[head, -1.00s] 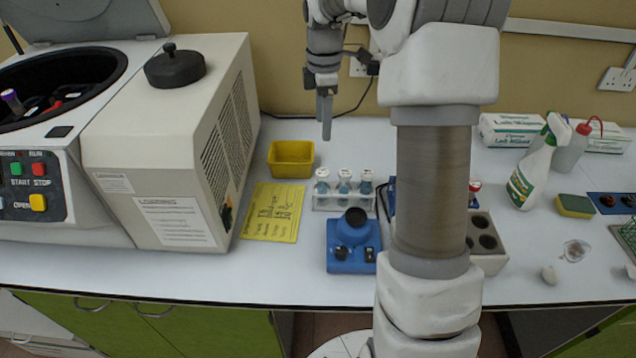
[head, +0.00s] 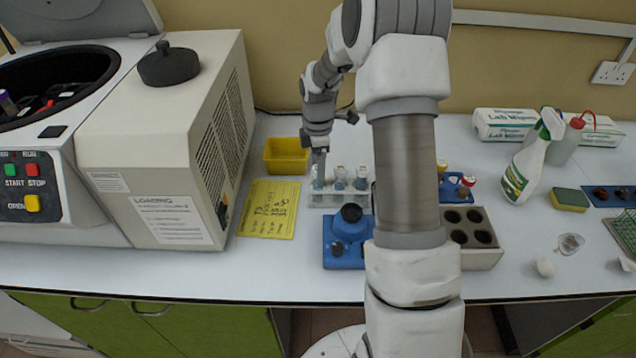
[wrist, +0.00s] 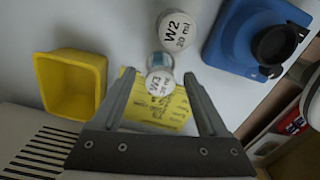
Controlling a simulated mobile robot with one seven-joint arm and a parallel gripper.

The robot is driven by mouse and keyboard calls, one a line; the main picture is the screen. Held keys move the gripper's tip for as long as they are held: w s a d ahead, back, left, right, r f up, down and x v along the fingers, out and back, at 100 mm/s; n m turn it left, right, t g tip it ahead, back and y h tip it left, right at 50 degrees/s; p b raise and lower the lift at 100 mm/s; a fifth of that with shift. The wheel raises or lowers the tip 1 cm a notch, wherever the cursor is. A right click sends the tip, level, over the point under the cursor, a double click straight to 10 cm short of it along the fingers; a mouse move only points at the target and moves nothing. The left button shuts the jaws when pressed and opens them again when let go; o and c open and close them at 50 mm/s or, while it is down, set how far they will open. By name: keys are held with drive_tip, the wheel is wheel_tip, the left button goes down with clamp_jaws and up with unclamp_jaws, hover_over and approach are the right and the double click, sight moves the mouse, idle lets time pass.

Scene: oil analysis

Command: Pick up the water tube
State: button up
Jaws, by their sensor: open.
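Several tubes with white caps and blue-green contents stand upright in a clear rack (head: 324,201). The middle tube (head: 340,178) and right tube (head: 361,179) show plainly in the head view. The leftmost one is mostly hidden by my gripper (head: 318,178). In the wrist view my gripper (wrist: 160,76) is open, its fingers on either side of a white-capped tube (wrist: 159,84). That cap reads 20 ml under a small label I cannot read surely. Another cap, marked W2 20 ml (wrist: 176,30), lies beyond the fingertips.
A yellow bin (head: 287,156) and a yellow sheet (head: 269,208) lie left of the rack. A blue device with a black top (head: 347,236) stands in front of it. A large centrifuge (head: 160,140) fills the left. A grey block with holes (head: 477,240) stands right.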

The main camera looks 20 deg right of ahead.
drive_tip(key=shift+f, duration=0.35)
clamp_jaws()
